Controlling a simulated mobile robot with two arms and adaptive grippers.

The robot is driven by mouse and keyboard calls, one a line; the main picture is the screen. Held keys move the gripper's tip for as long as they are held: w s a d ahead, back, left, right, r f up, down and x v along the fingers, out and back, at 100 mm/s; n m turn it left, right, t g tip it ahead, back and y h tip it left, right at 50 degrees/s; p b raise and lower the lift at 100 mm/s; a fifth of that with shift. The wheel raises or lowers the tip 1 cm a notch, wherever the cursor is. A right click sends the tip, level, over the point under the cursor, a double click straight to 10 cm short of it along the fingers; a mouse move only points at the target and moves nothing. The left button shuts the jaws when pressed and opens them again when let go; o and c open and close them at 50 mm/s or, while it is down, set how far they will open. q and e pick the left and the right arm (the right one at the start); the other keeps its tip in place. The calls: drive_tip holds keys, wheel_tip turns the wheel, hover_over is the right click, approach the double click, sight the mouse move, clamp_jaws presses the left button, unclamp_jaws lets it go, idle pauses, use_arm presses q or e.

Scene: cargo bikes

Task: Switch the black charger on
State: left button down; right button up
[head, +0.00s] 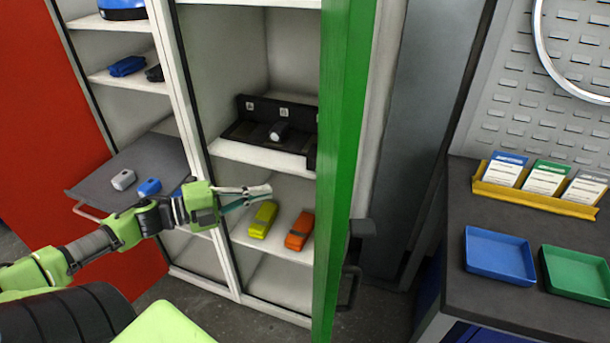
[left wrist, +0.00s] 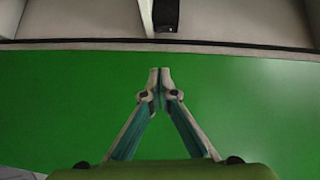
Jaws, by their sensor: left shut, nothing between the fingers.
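A black charger (head: 262,135), a wide tray-like station with small pale labels on its back wall, stands on a middle shelf of the open cabinet. A small dark lamp-like item (head: 279,131) sits in it. The green door hides its right end. I cannot make out a switch. My left gripper (head: 268,190) is shut and empty, in front of the cabinet and lower than the charger in the picture. In the left wrist view its fingertips (left wrist: 159,73) meet before a green surface. A black object (left wrist: 165,15) shows at the top there; I cannot tell what it is. My right gripper is out of view.
The green door (head: 345,160) stands open at the right of the charger. Yellow (head: 263,220) and orange (head: 299,231) items lie on the shelf below. A grey pull-out shelf (head: 130,170) holds small items at left. A workbench (head: 470,310) with trays is at right.

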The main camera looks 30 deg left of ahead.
sight(306, 176)
use_arm(q)
drive_tip(key=shift+w, duration=0.1)
drive_tip(key=shift+w+a+x, duration=0.25)
drive_tip(key=shift+a+x, duration=0.15)
drive_tip(key=shift+x, duration=1.7)
drive_tip(key=shift+w+a+x, duration=0.25)
drive_tip(key=shift+a+x, duration=0.15)
drive_tip(key=shift+x, duration=1.75)
drive_tip(key=shift+w+a+x, duration=0.25)
drive_tip(key=shift+a+x, duration=0.15)
drive_tip(key=shift+x, duration=1.7)
drive_tip(key=shift+f, duration=0.2)
drive_tip(key=shift+w+b, duration=0.25)
drive_tip(key=shift+b, duration=0.55)
drive_tip(key=shift+f, duration=0.15)
